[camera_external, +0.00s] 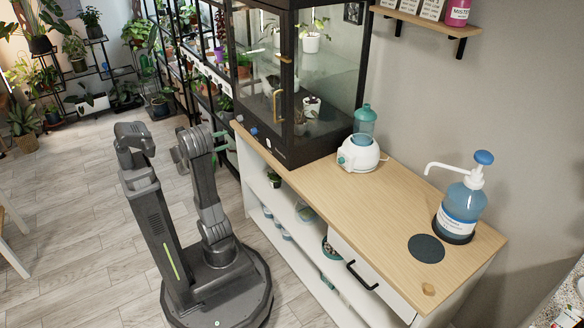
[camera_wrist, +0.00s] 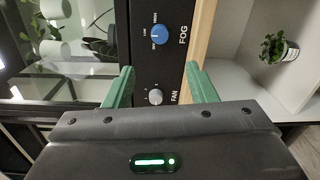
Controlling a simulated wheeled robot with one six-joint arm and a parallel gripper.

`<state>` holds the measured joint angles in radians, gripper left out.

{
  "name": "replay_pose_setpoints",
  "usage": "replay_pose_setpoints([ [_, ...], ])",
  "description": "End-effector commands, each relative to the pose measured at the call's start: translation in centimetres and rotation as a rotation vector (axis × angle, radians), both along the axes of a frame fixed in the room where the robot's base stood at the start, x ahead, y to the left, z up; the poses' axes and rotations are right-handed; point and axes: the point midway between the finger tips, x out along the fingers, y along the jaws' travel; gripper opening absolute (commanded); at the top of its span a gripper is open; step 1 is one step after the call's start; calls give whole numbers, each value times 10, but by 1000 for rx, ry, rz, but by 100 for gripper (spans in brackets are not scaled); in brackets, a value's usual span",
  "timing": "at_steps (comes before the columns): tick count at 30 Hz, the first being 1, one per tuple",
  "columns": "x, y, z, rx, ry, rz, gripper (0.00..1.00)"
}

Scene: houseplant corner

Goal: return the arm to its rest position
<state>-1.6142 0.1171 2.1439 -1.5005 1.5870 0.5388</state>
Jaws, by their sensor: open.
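Beyond the fingers is the black control panel of the glass plant case, with a blue FOG knob (camera_wrist: 159,32) and a grey FAN knob (camera_wrist: 155,97). The fingers look apart from the panel, though the exact gap is hard to tell.
The glass plant case (camera_external: 318,75) stands on the cabinet (camera_external: 345,205). A white humidifier (camera_external: 358,153) and a blue pump bottle (camera_external: 463,205) stand on its top. A small potted plant (camera_external: 273,178) sits on a shelf below. Open floor (camera_external: 75,215) lies to the left.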

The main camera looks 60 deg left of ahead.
Motion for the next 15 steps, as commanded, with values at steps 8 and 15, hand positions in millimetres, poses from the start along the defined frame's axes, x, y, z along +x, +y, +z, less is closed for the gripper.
replay_pose_setpoints([
  [8,28,-2,-3,1,-1,-6,51],
  [15,53,-3,-4,1,-1,-7,51],
])
